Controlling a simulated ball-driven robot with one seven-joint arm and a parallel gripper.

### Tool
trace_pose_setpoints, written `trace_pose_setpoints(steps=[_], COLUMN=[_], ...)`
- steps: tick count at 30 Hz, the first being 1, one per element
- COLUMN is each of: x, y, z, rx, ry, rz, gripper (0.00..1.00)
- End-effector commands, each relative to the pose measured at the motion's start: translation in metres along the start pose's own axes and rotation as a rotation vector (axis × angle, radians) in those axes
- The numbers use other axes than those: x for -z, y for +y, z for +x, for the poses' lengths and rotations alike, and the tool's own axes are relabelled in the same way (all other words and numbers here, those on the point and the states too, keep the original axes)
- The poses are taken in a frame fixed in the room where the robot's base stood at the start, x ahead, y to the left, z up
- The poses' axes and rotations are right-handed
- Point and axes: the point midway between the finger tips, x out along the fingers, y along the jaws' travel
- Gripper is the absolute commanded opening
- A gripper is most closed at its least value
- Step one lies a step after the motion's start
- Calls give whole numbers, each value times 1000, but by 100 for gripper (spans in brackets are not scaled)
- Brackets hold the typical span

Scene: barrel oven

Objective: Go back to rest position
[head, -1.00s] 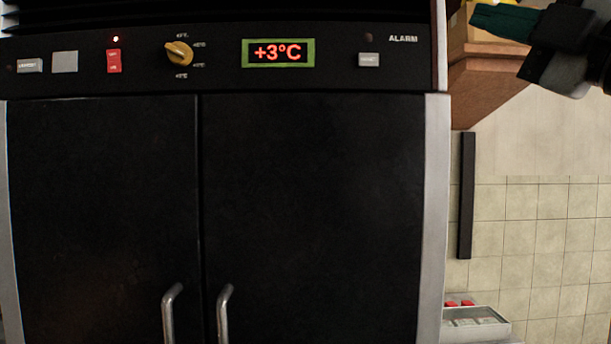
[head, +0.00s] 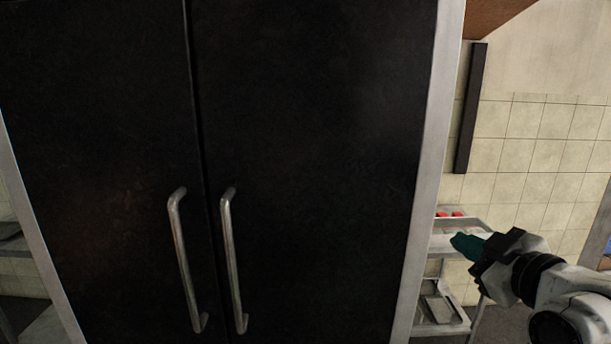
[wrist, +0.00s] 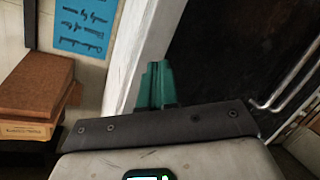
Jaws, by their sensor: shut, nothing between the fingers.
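My gripper (head: 468,244) is at the lower right of the head view, with its green fingers pointing left toward the cabinet's right side. In the wrist view my gripper (wrist: 157,84) has its green fingers together, with nothing between them. The black two-door cabinet (head: 310,150) fills most of the head view, and its doors are shut. The cabinet's dark door (wrist: 235,50) also shows at the right of the wrist view. My gripper appears apart from the cabinet.
The cabinet has two metal handles, a left one (head: 183,260) and a right one (head: 233,262). A metal trolley (head: 440,327) stands right of the cabinet, behind my gripper. Brown boxes (wrist: 35,85) and a blue notice (wrist: 87,24) show in the wrist view. A dark strip (head: 470,108) is on the tiled wall.

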Motion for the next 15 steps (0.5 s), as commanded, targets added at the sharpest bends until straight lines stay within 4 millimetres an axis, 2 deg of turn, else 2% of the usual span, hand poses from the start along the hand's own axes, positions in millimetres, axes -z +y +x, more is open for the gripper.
trace_pose_setpoints(steps=[1, 3, 8, 11, 15], x=[-30, -69, -152, -200, -260], y=[-24, -53, -123, -165, -221], z=[0, -5, -30, -58, -109], rx=[35, 73, 148, 180, 207], ry=[-66, -160, -387, -538, -764], rz=[59, 142, 315, 413, 531], gripper=[0, 0, 0, 0, 0])
